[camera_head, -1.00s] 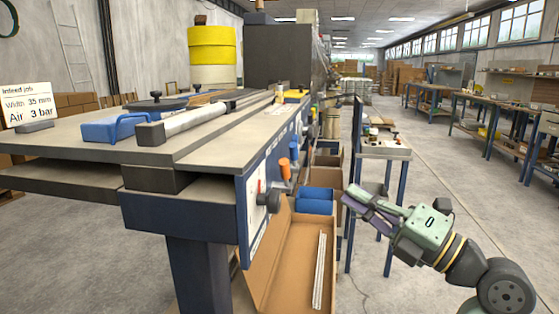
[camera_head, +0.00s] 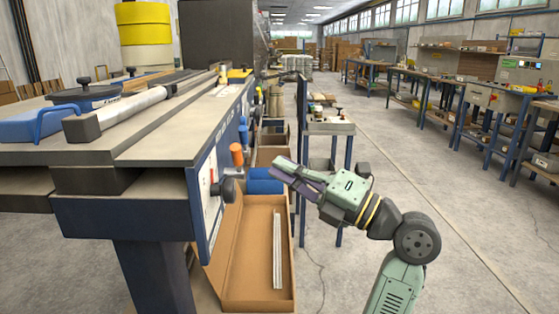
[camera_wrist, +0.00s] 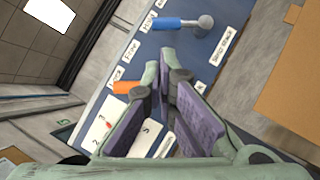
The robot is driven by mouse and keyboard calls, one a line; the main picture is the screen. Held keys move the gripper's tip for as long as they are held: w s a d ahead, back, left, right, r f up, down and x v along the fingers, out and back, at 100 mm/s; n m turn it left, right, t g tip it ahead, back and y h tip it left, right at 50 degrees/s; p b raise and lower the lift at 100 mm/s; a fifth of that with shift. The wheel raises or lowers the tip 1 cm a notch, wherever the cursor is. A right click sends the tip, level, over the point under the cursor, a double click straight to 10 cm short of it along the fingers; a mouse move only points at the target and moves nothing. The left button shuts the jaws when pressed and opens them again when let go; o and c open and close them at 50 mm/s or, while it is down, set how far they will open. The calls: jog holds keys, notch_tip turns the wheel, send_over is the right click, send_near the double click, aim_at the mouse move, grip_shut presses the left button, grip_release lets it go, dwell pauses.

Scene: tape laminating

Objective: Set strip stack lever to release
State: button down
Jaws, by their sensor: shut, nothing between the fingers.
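The strip stack lever is a blue handle (camera_wrist: 172,23) on a grey pivot (camera_wrist: 205,22), above my fingertips in the wrist view. The label "Strip stack" (camera_wrist: 223,47) is beside it, with a label like "Hold" near the handle's far end. In the head view a blue handle (camera_head: 243,133) shows on the machine's side panel. An orange handle (camera_wrist: 127,87) is left of my fingers, partly hidden. My gripper (camera_wrist: 161,62) is shut and empty, its tips apart from the blue handle. In the head view my gripper (camera_head: 277,166) is right of the panel.
The laminating machine's table (camera_head: 150,128) juts out at left. A black knob (camera_head: 228,189) sits low on its panel. An open cardboard box (camera_head: 250,255) with white strips stands below. A small side table (camera_head: 330,127) is behind my gripper.

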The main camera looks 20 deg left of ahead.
aim_at(241, 132)
jog(key=shift+p+x, duration=1.35)
jog(key=shift+x, duration=2.6)
jog(key=shift+w+r+m+h, duration=0.3)
jog(key=shift+r+m+h, duration=0.35)
jog(key=shift+m, duration=0.55)
jog(key=shift+w+a+r+m+h+p, duration=0.15)
jog(key=shift+w+r+m+h+p, duration=0.2)
jog(key=shift+r+m+p, duration=0.25)
jog(key=w+m+h+p, duration=0.1)
jog(key=r+m+h+p, duration=0.1)
jog(key=m, duration=0.1)
jog(key=shift+w+a+r, duration=0.25)
jog(key=shift+w+r, duration=0.05)
jog(key=shift+w, duration=0.1)
jog(key=shift+w+a+r+m+g+h+p, duration=0.1)
jog(key=shift+w+a+m+g+h+p, duration=0.15)
jog(key=shift+w+m, duration=0.2)
jog(key=shift+w+r+m+g+h+p, duration=0.15)
jog(key=shift+w+m+h, duration=0.2)
jog(key=shift+m, duration=0.2)
jog(key=shift+w+a+b, duration=0.25)
jog(key=shift+w+b, duration=0.15)
jog(key=shift+w, duration=0.5)
